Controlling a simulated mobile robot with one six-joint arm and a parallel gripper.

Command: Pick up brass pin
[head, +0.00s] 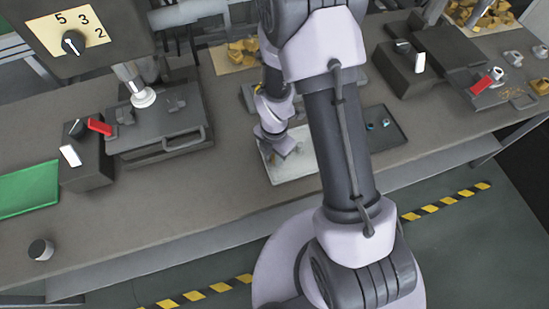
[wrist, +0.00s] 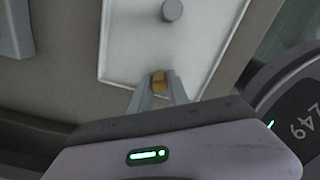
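The brass pin (wrist: 159,82) shows in the wrist view as a small golden-brown piece between the two fingertips of my gripper (wrist: 159,88). The fingers close in on it from both sides with no clear gap. Behind it is a white tray (wrist: 125,45); I cannot tell whether the pin touches the tray. In the head view my gripper (head: 284,148) points down over the white tray (head: 300,167), and the pin cannot be made out there.
A grey cylinder (wrist: 172,10) stands on the white tray. A dark tray (head: 392,137) with small blue pieces lies to its right. The front left bench is mostly clear.

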